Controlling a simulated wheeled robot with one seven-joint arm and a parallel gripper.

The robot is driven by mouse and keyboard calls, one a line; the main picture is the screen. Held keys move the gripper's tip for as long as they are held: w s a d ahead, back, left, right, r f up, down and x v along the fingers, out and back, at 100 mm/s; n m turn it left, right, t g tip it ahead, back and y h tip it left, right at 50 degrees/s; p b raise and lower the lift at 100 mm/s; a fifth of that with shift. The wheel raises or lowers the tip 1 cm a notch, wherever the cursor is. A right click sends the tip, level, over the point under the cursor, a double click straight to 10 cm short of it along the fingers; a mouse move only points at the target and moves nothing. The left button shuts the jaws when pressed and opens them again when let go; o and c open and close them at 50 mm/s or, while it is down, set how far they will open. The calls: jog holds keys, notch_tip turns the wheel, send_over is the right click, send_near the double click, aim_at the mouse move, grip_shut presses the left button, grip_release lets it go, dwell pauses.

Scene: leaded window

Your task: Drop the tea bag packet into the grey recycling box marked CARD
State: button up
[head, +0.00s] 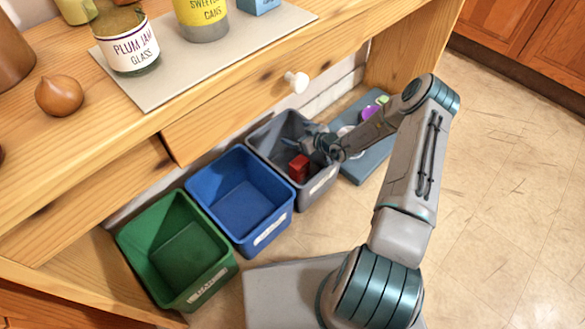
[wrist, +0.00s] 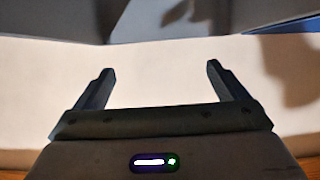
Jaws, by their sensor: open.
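The grey recycling box (head: 322,190) stands at the right end of a row of three boxes. Its white front label is too small to read. A small red packet (head: 299,168), which looks like the tea bag packet, shows inside the grey box, low toward its front left. My gripper (head: 304,145) is over the grey box, close above and behind the red packet. In the wrist view my gripper (wrist: 155,85) is open, with nothing between its fingers. The packet does not show in that view.
A blue box (head: 240,195) and a green box (head: 178,250) stand left of the grey box. A blue-grey mat (head: 372,165) with small items lies to its right. The floor at right is clear.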

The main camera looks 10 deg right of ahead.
jog(key=p+v, duration=0.4)
jog(key=v, duration=0.9)
